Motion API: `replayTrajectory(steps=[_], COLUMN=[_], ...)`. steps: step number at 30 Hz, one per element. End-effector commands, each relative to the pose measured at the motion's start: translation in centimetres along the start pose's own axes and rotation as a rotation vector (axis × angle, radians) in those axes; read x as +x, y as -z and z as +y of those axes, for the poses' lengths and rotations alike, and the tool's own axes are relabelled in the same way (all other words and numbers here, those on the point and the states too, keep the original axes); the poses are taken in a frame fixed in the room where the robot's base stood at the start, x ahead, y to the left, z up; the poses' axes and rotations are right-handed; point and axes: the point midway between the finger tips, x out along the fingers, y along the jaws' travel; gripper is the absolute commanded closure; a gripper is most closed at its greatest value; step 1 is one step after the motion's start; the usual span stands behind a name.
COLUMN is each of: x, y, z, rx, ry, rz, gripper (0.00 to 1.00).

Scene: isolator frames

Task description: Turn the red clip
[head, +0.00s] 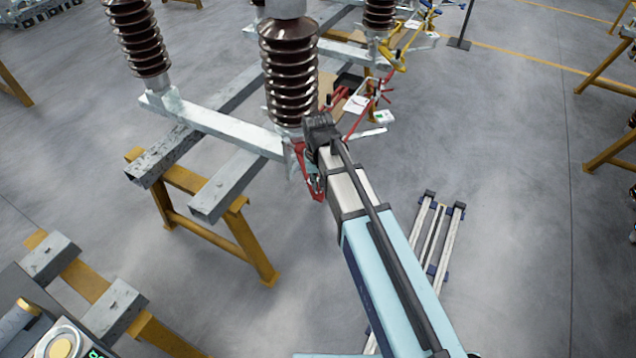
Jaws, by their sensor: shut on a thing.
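The red clip (315,183) hangs at the end of the steel beam, just below the middle brown insulator. Its thin red arms show to the left of and below the end of my arm. My gripper (318,128) is the dark part at the arm's end, at the foot of that insulator. It is shut on the red clip. The fingertips and the exact point of contact are hidden behind the dark housing, so I cannot tell the clip's turn angle.
Ribbed brown insulators (290,75) stand on grey steel beams (215,125) over yellow trestles (235,240). More red clamp parts (372,92) and a small white-green box (383,117) are behind. Metal rails (440,240) lie at right. Open floor lies further right.

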Motion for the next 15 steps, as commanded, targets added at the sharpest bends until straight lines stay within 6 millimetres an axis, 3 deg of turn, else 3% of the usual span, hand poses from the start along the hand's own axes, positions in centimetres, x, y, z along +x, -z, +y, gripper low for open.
replayTrajectory(steps=[15], x=[0.02], y=[0.03], z=[0.00], rx=[0.450], ry=[0.000], rz=[0.000], gripper=[1.00])
